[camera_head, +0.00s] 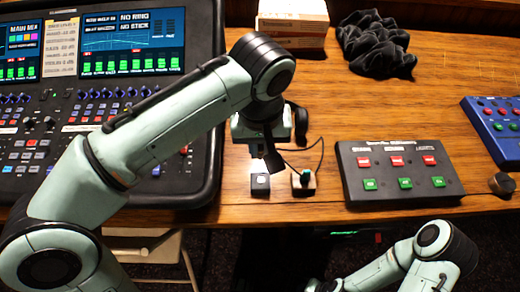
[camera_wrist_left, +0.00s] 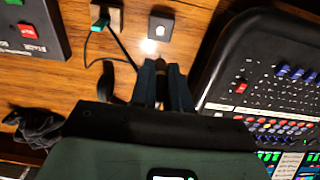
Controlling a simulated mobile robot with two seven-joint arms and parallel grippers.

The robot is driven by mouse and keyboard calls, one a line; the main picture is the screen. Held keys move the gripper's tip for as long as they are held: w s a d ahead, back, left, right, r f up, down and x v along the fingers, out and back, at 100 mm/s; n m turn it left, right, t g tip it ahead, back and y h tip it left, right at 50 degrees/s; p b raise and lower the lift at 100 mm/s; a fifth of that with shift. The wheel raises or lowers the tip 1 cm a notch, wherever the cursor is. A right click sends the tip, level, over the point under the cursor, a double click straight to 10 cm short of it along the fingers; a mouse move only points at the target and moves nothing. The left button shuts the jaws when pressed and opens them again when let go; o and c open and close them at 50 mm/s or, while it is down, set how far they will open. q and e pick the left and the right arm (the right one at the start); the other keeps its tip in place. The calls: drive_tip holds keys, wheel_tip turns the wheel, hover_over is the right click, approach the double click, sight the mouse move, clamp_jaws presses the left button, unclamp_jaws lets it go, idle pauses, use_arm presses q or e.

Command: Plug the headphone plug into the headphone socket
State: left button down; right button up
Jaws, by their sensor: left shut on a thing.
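My left gripper (camera_head: 273,160) points down just behind a small black box (camera_head: 260,185). The box has a pale mark on top and also shows in the left wrist view (camera_wrist_left: 160,27); it looks like the headphone socket. The gripper's fingers, seen in the left wrist view (camera_wrist_left: 163,68), are shut on a small dark thing, apparently the headphone plug, mostly hidden between them. Beside the box stands a wooden block (camera_head: 304,188) with a green piece (camera_head: 305,175) on top. Thin cable runs from there towards the gripper. My right gripper is out of view.
Black headphones (camera_head: 300,122) lie partly hidden behind the gripper. A mixing desk (camera_head: 207,150) stands left and a black button box (camera_head: 395,190) right. A blue box (camera_head: 495,130), black cloth (camera_head: 376,45) and carton (camera_head: 292,18) lie further off.

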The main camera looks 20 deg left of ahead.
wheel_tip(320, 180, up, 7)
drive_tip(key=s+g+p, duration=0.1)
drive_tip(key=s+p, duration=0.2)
drive_tip(key=p, duration=0.5)
use_arm(q)
drive_tip(key=w+a+r+p, duration=0.5)
drive_tip(key=w+a+r, duration=0.3)
drive_tip(key=a, duration=0.4)
drive_tip(key=w+a+r+p, duration=0.5)
drive_tip(key=w+a, duration=0.5)
drive_tip(key=a, duration=0.2)
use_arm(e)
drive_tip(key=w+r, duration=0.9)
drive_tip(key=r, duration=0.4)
use_arm(q)
drive_tip(key=f+b, duration=0.1)
drive_tip(key=f, duration=0.3)
drive_tip(key=w+f+b, duration=0.1)
drive_tip(key=f, duration=0.3)
drive_tip(key=f+b, duration=0.1)
drive_tip(key=f, duration=0.3)
drive_tip(key=shift+w+a+f, duration=0.25)
drive_tip(key=shift+w+f, duration=0.05)
drive_tip(key=shift+w, duration=0.05)
drive_tip(key=shift+f, duration=0.7)
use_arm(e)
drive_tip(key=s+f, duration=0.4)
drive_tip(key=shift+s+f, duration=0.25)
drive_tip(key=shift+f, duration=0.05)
